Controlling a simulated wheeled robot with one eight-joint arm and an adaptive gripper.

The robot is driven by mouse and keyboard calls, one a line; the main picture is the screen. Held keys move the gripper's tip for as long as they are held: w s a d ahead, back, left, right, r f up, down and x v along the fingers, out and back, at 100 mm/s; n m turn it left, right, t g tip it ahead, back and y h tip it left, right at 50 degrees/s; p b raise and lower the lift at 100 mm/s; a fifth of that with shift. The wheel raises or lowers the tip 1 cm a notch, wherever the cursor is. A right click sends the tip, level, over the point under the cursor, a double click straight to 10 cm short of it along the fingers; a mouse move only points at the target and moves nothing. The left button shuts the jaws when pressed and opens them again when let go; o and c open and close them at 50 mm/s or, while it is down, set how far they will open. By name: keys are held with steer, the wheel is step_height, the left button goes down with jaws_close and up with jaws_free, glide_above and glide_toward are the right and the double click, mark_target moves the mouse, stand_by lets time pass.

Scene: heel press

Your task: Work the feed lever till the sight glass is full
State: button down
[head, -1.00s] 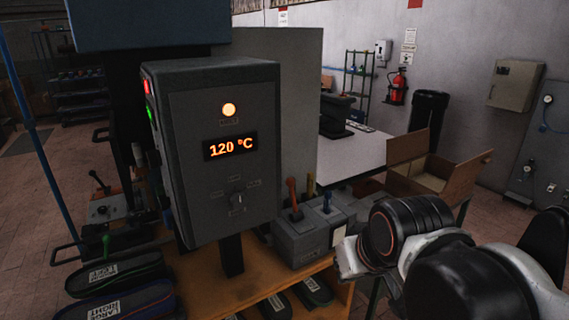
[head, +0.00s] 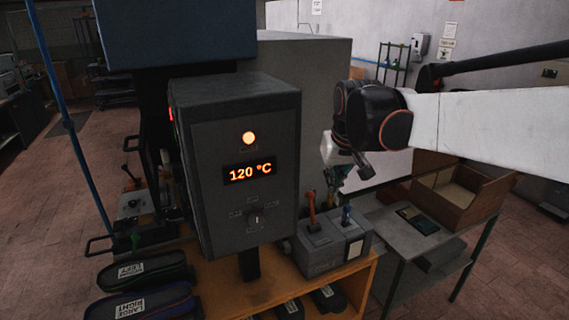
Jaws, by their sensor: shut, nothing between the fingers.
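A grey box (head: 333,246) with two levers on top stands on the wooden bench, right of the control cabinet. The orange-handled lever (head: 312,212) and the blue-handled lever (head: 346,216) both stand roughly upright. I cannot tell from lettering which one is the feed lever. My gripper (head: 335,184) is shut and empty, just above and behind the levers, apart from them as far as I can see. The sight glass cannot be made out; the gripper and cabinet may hide it, so its level does not show.
The control cabinet (head: 220,190) reads 120 °C with an orange lamp lit.

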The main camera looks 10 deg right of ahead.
steer(key=w+g+p, duration=0.1)
steer(key=w+p, duration=0.5)
steer(key=w, duration=0.9)
steer(key=w+a+f+g+p, duration=0.2)
steer(key=w+f+p, duration=0.4)
steer(key=w, duration=0.5)
steer(key=shift+f+n+p, duration=0.3)
steer(key=shift+f+n, duration=0.1)
steer(key=shift+f, duration=0.45)
steer(key=shift+w+f, duration=0.1)
step_height(320, 180, down, 10)
steer(key=w+p, duration=0.1)
steer(key=w, duration=0.1)
steer(key=shift+s+d+r+p, duration=0.1)
steer(key=shift+s+r+p, duration=0.1)
steer(key=shift+s, duration=0.55)
steer(key=shift+s+d+r+p, duration=0.15)
steer(key=shift+s, duration=0.55)
steer(key=shift+s+d+r+p, duration=0.1)
steer(key=shift+s+r+p, duration=0.1)
steer(key=shift+s, duration=0.55)
steer(key=shift+s, duration=0.1)
